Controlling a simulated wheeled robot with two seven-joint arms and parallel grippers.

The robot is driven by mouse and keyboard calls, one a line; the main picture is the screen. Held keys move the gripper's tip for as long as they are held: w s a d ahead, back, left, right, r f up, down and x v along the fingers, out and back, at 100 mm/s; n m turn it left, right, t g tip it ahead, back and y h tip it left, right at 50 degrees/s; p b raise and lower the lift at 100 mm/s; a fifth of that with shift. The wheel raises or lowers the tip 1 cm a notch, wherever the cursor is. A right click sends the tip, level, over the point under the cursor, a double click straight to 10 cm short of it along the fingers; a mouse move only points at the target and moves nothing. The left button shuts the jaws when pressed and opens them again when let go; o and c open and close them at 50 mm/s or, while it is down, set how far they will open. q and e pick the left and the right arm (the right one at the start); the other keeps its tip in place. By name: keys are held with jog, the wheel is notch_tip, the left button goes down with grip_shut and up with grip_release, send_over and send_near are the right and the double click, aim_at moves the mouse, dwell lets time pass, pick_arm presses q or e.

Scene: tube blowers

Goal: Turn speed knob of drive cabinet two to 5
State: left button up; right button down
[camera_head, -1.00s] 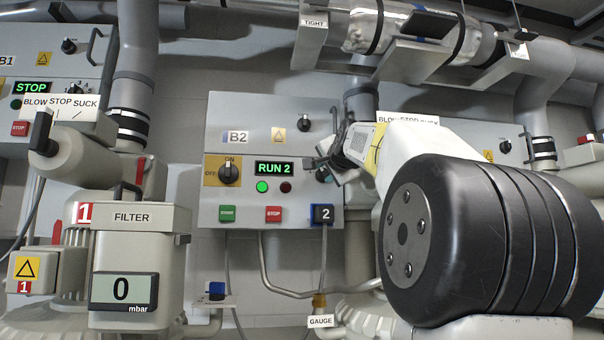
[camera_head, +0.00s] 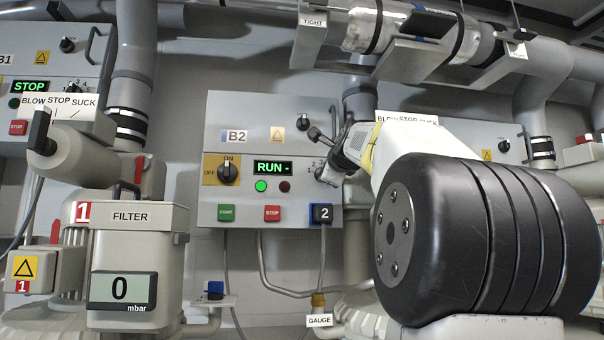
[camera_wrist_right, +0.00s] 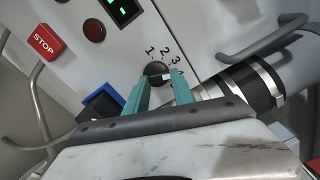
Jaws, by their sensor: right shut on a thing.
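Drive cabinet two, marked B2 (camera_head: 265,110), is a grey panel in the middle of the head view. My right gripper (camera_wrist_right: 157,80) is shut on this knob, one teal finger on each side. In the head view, my right gripper (camera_head: 328,165) is at the cabinet's right side and mostly hides the knob. The pointer's exact setting cannot be told. My left gripper is not in view.
A pipe handle (camera_wrist_right: 265,40) and a banded pipe (camera_wrist_right: 245,85) are close right of the gripper.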

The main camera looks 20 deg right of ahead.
jog(key=m, duration=0.4)
jog(key=shift+f+m, duration=0.2)
jog(key=shift+m, duration=0.1)
jog(key=shift+f+m, duration=0.15)
jog(key=shift+m, duration=2.35)
jog(key=c, duration=1.1)
grip_release()
jog(key=v, duration=0.7)
jog(key=shift+s+a, duration=0.1)
jog(key=shift+s, duration=0.3)
